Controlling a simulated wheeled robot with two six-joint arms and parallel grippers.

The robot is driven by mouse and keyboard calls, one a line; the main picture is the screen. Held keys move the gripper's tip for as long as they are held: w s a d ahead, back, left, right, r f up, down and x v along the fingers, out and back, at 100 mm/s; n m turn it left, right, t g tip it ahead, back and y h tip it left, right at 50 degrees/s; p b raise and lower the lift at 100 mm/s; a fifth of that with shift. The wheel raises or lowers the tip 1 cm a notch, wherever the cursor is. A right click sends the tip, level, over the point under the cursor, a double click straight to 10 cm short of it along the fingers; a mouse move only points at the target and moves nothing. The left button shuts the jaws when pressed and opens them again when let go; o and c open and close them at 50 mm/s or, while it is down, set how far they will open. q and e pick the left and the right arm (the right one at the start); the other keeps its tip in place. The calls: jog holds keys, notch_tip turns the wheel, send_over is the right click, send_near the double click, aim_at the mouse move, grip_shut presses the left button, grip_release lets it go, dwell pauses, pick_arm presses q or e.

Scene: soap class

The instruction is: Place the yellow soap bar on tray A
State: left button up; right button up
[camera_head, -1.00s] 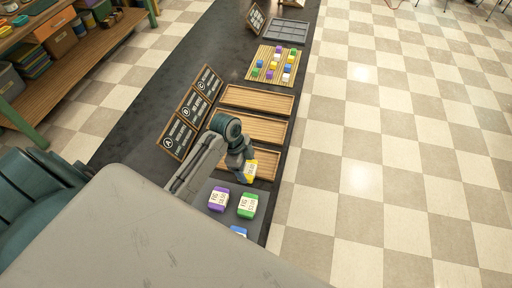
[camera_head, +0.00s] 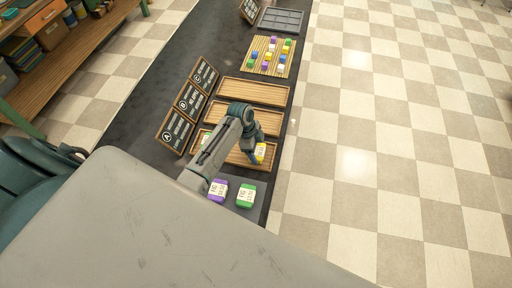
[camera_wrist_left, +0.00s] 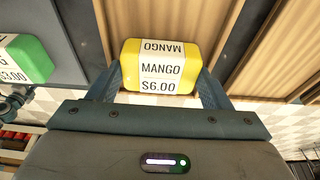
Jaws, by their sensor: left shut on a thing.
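The yellow soap bar (camera_head: 260,151), labelled MANGO $6.00, is between the fingers of my left gripper (camera_head: 256,154). In the left wrist view the soap bar (camera_wrist_left: 160,66) fills the space between the two fingers (camera_wrist_left: 161,90), its label facing the camera. In the head view, the soap shows over the right part of tray A (camera_head: 236,159), the nearest wooden tray, beside sign A (camera_head: 174,130). My arm hides part of this tray. I cannot tell whether the soap touches it. My right gripper is not in view.
A purple soap (camera_head: 217,190) and a green soap (camera_head: 245,195) lie on a dark mat nearer me. Two more wooden trays lie beyond: the middle one (camera_head: 268,122) and the far one (camera_head: 252,92). Coloured blocks stand on a slatted board (camera_head: 256,60) farther off.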

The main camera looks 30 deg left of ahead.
pick_arm(q)
jog(key=o, duration=1.1)
jog(key=shift+f, duration=0.2)
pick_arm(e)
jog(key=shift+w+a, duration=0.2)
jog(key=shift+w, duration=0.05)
pick_arm(q)
jog(key=shift+s, duration=0.1)
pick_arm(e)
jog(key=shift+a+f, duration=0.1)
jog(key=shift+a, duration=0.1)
pick_arm(q)
jog(key=shift+r, duration=0.2)
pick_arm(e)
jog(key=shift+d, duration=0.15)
